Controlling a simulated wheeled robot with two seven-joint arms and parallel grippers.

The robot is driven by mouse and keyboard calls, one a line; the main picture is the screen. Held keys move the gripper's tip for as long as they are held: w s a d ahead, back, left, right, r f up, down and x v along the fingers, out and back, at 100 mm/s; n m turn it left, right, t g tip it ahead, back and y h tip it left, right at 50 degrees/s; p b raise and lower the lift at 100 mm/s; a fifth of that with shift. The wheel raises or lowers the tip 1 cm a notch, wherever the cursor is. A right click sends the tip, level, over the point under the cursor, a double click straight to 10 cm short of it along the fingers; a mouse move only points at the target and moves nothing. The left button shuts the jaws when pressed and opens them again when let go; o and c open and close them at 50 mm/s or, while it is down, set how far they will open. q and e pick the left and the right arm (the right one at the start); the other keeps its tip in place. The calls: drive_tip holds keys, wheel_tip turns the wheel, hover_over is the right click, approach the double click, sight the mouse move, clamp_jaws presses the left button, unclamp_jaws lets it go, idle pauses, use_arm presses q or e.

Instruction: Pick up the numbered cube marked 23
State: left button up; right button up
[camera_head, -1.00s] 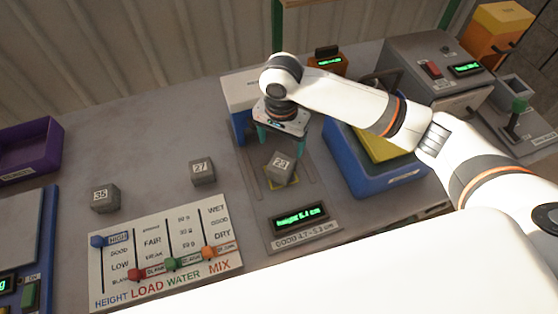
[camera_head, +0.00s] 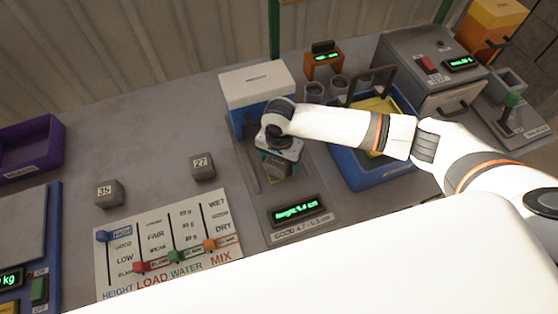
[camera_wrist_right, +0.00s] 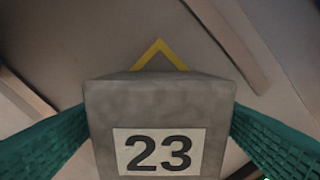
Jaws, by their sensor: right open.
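The grey cube marked 23 (camera_wrist_right: 158,95) fills the middle of the right wrist view, its white number label facing the camera. It sits over a yellow marking (camera_wrist_right: 160,52) on the flat plate of the measuring station. My right gripper (camera_wrist_right: 160,138) is open, with one teal finger on each side of the cube. The fingers look close to its sides; I cannot tell whether they touch. In the head view my right gripper (camera_head: 280,165) is down over the station and hides most of the cube. My left gripper is not in view.
Cubes marked 35 (camera_head: 109,194) and 27 (camera_head: 203,167) stand to the left. A settings board (camera_head: 165,240) and a green height display (camera_head: 298,210) lie in front. A white and blue housing (camera_head: 257,85) stands behind the gripper, and a blue bin (camera_head: 365,170) stands right.

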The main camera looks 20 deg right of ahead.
drive_tip(key=shift+c, duration=0.3)
drive_tip(key=shift+r, duration=0.1)
drive_tip(key=c, duration=1.4)
